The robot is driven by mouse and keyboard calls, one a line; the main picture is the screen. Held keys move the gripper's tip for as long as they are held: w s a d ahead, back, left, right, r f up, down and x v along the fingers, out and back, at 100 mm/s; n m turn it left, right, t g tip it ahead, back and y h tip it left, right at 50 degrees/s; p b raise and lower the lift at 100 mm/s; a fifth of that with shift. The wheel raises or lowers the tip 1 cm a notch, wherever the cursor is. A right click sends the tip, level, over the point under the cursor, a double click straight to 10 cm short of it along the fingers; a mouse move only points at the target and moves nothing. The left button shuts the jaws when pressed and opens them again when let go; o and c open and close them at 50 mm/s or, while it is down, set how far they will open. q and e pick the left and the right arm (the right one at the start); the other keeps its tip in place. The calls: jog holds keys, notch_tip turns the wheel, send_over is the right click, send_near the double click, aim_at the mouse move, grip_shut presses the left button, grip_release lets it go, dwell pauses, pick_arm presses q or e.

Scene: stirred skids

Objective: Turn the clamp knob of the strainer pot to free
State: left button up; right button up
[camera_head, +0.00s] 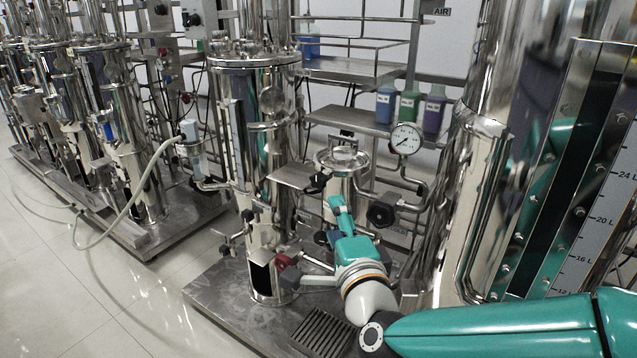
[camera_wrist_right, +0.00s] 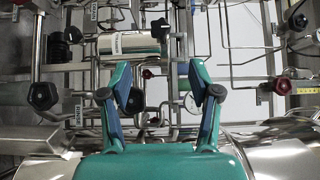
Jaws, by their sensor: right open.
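The strainer pot appears to be the small steel vessel (camera_head: 343,158) with a flat lid and top handle, at the middle of the head view. A black clamp knob (camera_head: 318,182) shows at its left side. In the wrist view, a steel cylinder with a white label (camera_wrist_right: 128,44) seems to be the same pot, with a dark knob (camera_wrist_right: 160,28) at its right end. My right gripper (camera_head: 340,208) is in front of the pot, below its lid, and hides part of its body. In the wrist view its fingers (camera_wrist_right: 160,88) are apart with nothing between them. My left gripper is not in view.
A pressure gauge (camera_head: 405,139) and a black valve knob (camera_head: 380,214) stand right of the pot. A red knob (camera_head: 284,262) is at lower left. A tall steel column (camera_head: 262,150) stands left. Bottles (camera_head: 409,106) rest on a shelf behind. Pipes crowd the space.

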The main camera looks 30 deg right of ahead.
aim_at(320, 184)
jog(key=b+x, duration=0.3)
jog(key=x, duration=1.1)
jog(key=shift+w+d, duration=0.1)
jog(key=shift+w, duration=0.25)
